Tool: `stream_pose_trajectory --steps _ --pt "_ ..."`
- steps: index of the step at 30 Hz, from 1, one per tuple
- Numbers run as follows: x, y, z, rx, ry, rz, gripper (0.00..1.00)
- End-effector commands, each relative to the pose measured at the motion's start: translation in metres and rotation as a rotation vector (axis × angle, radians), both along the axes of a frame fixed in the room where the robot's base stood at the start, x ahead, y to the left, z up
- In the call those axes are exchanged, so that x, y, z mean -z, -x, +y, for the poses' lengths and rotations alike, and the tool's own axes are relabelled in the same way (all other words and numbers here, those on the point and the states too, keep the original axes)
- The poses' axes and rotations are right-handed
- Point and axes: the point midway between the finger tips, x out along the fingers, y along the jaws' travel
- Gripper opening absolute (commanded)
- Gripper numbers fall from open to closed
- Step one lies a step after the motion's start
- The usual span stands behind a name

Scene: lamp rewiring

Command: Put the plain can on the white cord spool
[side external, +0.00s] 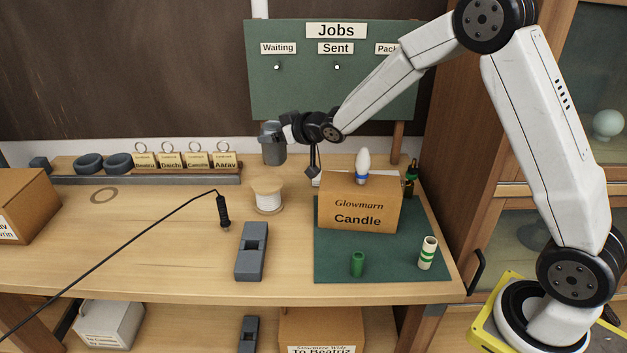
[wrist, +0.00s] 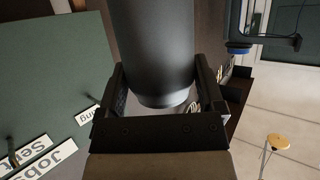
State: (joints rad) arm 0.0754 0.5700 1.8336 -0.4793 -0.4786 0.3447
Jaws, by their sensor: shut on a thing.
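The plain can (side external: 271,150) is dark grey and is held in the air above the bench, over the area of the spool in the side external view. It fills the upper middle of the wrist view (wrist: 152,45), smooth and without markings. My gripper (side external: 284,133) is shut on it, with one finger on each side in the wrist view (wrist: 162,92). The white cord spool (side external: 268,200) stands upright on the bench below the can, with a pale flat top and nothing on it. A clear gap separates can and spool. The wrist view does not show the spool.
A Candle box (side external: 358,216) with a white bulb (side external: 363,164) stands right of the spool on a green mat (side external: 385,268). A rack of tags (side external: 190,181) stands left.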

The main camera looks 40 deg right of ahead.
Motion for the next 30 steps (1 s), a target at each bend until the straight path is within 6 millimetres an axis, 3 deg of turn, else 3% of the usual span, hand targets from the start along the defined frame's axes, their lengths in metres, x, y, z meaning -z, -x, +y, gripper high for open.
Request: stream_pose_trajectory --steps 12,25,30 --pt "0.041 -0.033 0.0 0.0 0.0 0.0 0.14" --pt "0.049 -0.04 0.0 0.0 0.0 -0.001 0.14" --pt "0.06 -0.045 0.0 -0.001 0.0 0.001 0.14"
